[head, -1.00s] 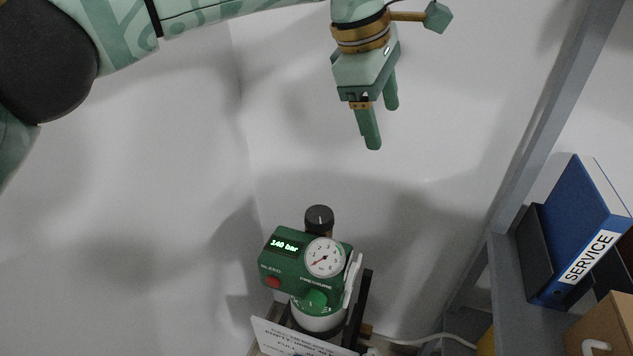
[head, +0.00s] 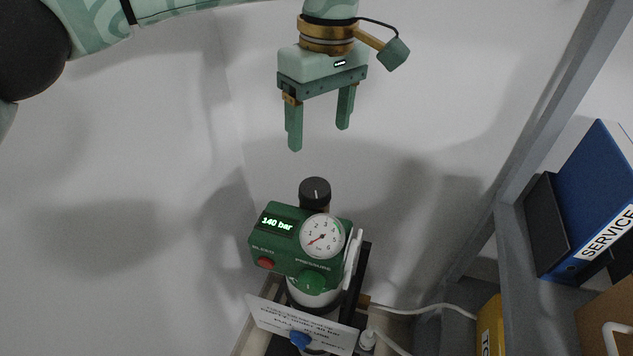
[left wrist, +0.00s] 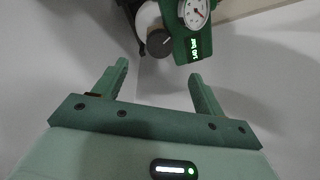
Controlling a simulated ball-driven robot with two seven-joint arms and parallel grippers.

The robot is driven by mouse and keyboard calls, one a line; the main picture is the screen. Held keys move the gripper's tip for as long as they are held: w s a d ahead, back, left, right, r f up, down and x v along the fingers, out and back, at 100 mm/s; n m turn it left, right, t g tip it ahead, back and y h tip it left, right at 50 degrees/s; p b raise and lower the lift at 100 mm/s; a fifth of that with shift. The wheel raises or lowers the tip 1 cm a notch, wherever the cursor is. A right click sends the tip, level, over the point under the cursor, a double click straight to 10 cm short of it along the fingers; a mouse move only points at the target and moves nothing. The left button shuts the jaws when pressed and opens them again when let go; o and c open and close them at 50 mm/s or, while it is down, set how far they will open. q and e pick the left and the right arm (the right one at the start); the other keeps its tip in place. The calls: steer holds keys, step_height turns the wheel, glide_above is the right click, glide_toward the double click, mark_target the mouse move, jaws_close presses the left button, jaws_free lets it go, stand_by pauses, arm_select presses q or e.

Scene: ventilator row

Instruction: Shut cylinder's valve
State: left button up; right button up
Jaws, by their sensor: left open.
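The cylinder's valve is a black ribbed knob (head: 315,192) on top of the cylinder, with a pale line on its top. It also shows in the left wrist view (left wrist: 158,43), beyond the fingers. Below it sits a green regulator head (head: 276,249) with a lit "140 bar" display, a round white gauge (head: 322,236), a red button (head: 265,263) and a green lower knob (head: 310,281). My left gripper (head: 319,138) is open and empty above the valve, apart from it, fingers pointing down. It also shows in the left wrist view (left wrist: 158,72). My right gripper is not in view.
A grey shelf frame (head: 510,230) stands at the right with a blue SERVICE binder (head: 590,200) and a brown box (head: 612,325). A white card (head: 275,319) hangs in front of the cylinder. A white cable (head: 430,309) runs right. Pale walls stand behind and left.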

mark_target(316, 187)
arm_select(q)
steer(key=f+b, duration=0.1)
steer(key=f, duration=0.2)
steer(key=f+b, duration=0.1)
steer(key=f, duration=0.3)
steer(key=f+b, duration=0.1)
steer(key=f, duration=0.3)
steer(key=shift+s+a+f+b, duration=0.2)
steer(key=shift+a+b, duration=0.1)
steer(key=shift+b, duration=0.1)
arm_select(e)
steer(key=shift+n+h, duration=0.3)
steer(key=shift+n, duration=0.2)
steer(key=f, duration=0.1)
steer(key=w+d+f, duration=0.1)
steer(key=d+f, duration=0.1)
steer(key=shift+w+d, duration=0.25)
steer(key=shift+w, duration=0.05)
arm_select(q)
steer(key=c, duration=1)
